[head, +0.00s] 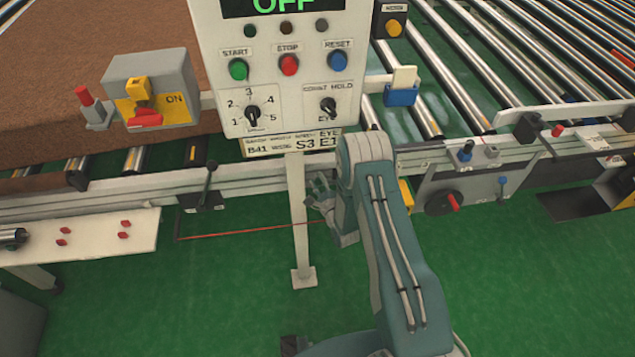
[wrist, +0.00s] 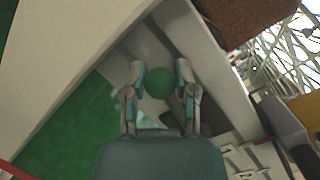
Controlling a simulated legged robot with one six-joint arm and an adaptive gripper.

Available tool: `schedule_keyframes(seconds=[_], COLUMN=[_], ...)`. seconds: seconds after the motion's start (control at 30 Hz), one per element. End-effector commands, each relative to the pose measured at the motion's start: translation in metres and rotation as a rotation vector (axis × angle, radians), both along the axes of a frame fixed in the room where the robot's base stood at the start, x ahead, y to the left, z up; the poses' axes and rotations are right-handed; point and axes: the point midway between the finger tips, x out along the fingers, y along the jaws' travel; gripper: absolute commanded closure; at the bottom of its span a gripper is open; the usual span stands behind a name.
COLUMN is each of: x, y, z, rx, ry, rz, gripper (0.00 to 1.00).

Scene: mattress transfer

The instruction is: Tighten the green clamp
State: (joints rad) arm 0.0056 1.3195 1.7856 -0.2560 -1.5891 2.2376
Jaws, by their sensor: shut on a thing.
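My gripper (wrist: 160,75) is closed around the round green knob (wrist: 160,83) of the green clamp, with one finger on each side, in the wrist view. The rest of the clamp cannot be made out. In the head view my gripper (head: 322,190) is low beside the panel post, at the conveyor's front rail. The green clamp cannot be made out there, where the post and my arm block part of the view.
A white control panel (head: 270,100) stands on a post (head: 299,225) close to my gripper. A black lever (head: 209,180) sits left on the rail. A brown mattress (head: 60,60) lies on the rollers at left. Green floor (head: 180,300) is open in front.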

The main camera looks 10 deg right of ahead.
Motion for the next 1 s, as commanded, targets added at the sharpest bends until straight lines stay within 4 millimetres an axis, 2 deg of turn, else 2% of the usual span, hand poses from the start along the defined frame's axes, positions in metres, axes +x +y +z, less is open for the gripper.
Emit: schedule_keyframes(seconds=[0.17, 0.2, 0.27, 0.3, 0.73, 0.87, 1.0], x=[0.001, 0.001, 0.001, 0.001, -0.004, -0.022, -0.051], y=[-0.003, -0.003, -0.003, -0.003, -0.002, -0.007, -0.015], z=[0.001, 0.001, 0.001, 0.001, -0.001, -0.002, -0.004], rx=[-0.001, -0.001, -0.001, -0.001, -0.003, -0.003, -0.002], ry=[-0.003, -0.003, -0.003, -0.003, 0.0, 0.002, 0.004], rz=[-0.008, -0.008, -0.007, -0.006, -0.003, -0.004, -0.006], gripper=[1.0, 0.58, 0.31, 0.27, 0.27, 0.27, 0.27])
